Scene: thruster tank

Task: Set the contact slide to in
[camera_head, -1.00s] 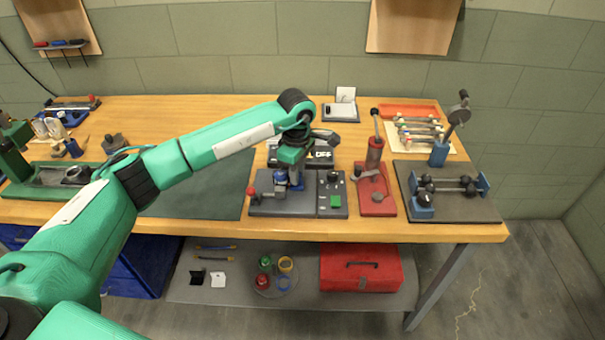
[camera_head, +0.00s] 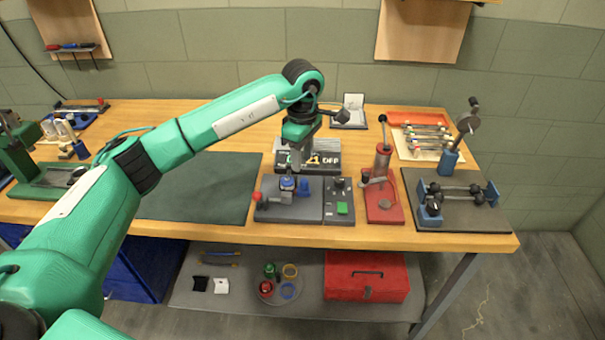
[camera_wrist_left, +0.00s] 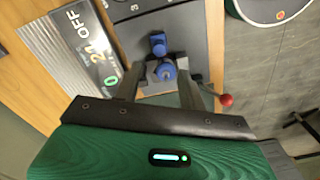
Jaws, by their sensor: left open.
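A dark grey panel unit (camera_head: 268,211) stands at the front of the bench. It carries a round blue knob (camera_head: 287,183) and a second blue part (camera_head: 303,187) beside it; which part is the contact slide I cannot tell for sure. Both also show in the left wrist view, the round one (camera_wrist_left: 166,71) and the smaller one (camera_wrist_left: 158,44). My left gripper (camera_head: 297,172) is open above the unit. In the wrist view its fingers (camera_wrist_left: 160,80) are on either side of the round blue part in the picture; contact cannot be seen. My right gripper is out of view.
A red ball lever (camera_head: 257,196) sits at the unit's left end, a green button (camera_head: 342,208) at its right. A display box (camera_head: 327,160) reading OFF stands behind. A red press (camera_head: 383,190) and a dark dumbbell stand (camera_head: 462,215) are to the right. The dark mat (camera_head: 205,190) is clear.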

